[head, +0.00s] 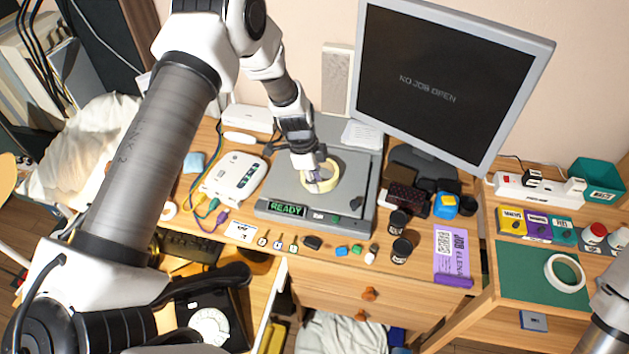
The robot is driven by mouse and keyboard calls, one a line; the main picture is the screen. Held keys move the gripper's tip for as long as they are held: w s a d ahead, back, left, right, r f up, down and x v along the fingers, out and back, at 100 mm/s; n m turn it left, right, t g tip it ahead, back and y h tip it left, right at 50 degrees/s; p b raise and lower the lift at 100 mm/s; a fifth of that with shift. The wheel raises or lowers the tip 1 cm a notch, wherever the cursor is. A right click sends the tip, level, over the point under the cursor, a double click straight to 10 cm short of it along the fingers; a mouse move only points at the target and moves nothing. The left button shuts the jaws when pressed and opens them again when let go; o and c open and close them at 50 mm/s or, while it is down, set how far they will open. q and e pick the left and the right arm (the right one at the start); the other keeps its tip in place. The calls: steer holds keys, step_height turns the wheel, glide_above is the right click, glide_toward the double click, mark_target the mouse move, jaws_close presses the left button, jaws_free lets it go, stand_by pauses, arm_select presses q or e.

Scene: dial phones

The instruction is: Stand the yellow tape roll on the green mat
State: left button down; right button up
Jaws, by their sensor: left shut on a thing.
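The pale yellow tape roll (334,179) is at the grey device with the READY display, in the middle of the head view. My left gripper (316,181) reaches down from above and is shut on the roll's near left side. I cannot tell whether the roll touches the device's top. The green mat (520,279) lies on the desk's right part, well to the right of the roll. A white tape roll (551,270) lies flat on the mat's right side. Part of my right arm shows at the lower right edge, but its gripper is out of view.
The grey device (350,213) stands under my left gripper. A monitor (445,85), black jars (401,250) and a purple card (451,255) are between it and the mat. Coloured boxes (537,226) line the mat's back edge. The mat's left half is clear.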

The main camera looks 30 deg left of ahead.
arm_select(q)
steer(key=shift+s+r+p, duration=0.1)
steer(key=shift+r+p, duration=0.8)
steer(key=shift+r, duration=1.25)
